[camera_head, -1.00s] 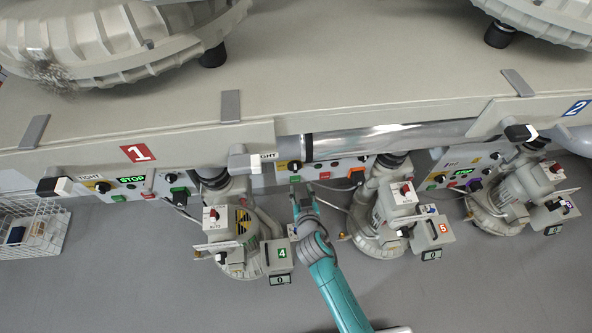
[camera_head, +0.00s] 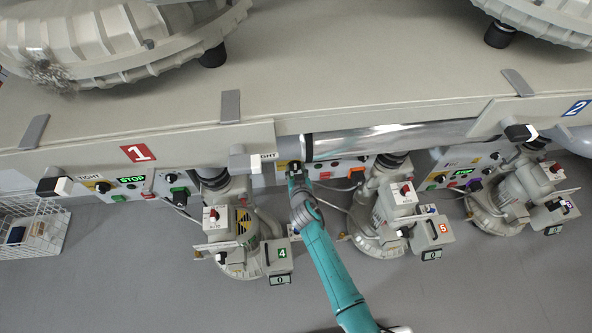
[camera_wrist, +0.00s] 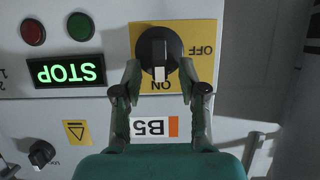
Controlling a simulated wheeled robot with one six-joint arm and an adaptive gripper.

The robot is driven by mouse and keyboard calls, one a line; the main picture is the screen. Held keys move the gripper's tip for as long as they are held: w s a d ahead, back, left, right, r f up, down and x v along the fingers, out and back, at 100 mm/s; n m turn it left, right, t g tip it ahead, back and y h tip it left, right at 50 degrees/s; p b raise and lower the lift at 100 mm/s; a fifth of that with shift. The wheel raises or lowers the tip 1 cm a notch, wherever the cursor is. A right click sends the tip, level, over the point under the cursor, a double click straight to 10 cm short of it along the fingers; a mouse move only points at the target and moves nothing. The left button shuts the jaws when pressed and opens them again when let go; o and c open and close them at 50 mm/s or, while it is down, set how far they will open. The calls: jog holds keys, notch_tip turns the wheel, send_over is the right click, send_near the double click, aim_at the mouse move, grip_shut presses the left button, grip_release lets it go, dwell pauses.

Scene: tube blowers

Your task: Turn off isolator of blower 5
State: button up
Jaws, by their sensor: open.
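The isolator of blower 5 is a black rotary knob (camera_wrist: 159,54) on a yellow plate (camera_wrist: 208,32) marked ON and OFF. The wrist view shows the plate upside down, with the knob's white mark toward ON. A white label reading B5 (camera_wrist: 154,129) sits beside the plate. My gripper (camera_wrist: 160,78) is open, its two fingers on either side of the knob's lower part; contact cannot be told. In the head view my gripper (camera_head: 295,168) is at the panel between blower 4 and blower 5 (camera_head: 400,200), and hides most of the isolator.
A lit green STOP display (camera_wrist: 65,71), a red button (camera_wrist: 33,32) and a green button (camera_wrist: 81,26) are left of the knob in the wrist view. Blower 4 (camera_head: 235,235) stands left of my arm. Grey floor is clear in front.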

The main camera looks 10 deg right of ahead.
aim_at(291, 168)
grip_shut()
dwell(0.5)
jog(key=n+h, duration=0.1)
jog(key=a+n+h, duration=0.1)
jog(key=n, duration=0.1)
jog(key=shift+w, duration=0.1)
jog(key=n, duration=0.1)
jog(key=n+h, duration=0.1)
jog(key=a+n+h, duration=0.1)
jog(key=shift+f+t, duration=0.3)
jog(key=shift+t, duration=0.1)
jog(key=n+h, duration=0.1)
jog(key=n, duration=0.1)
jog(key=n+t, duration=0.1)
jog(key=shift+a+f+n+h, duration=0.2)
jog(key=shift+f+n+h, duration=0.2)
jog(key=shift+f+n+t+h, duration=0.2)
jog(key=shift+n+t+h, duration=0.1)
jog(key=shift+n, duration=0.6)
jog(key=shift+f+n+t+h, duration=0.2)
jog(key=shift+n+t, duration=0.1)
jog(key=shift+n, duration=0.6)
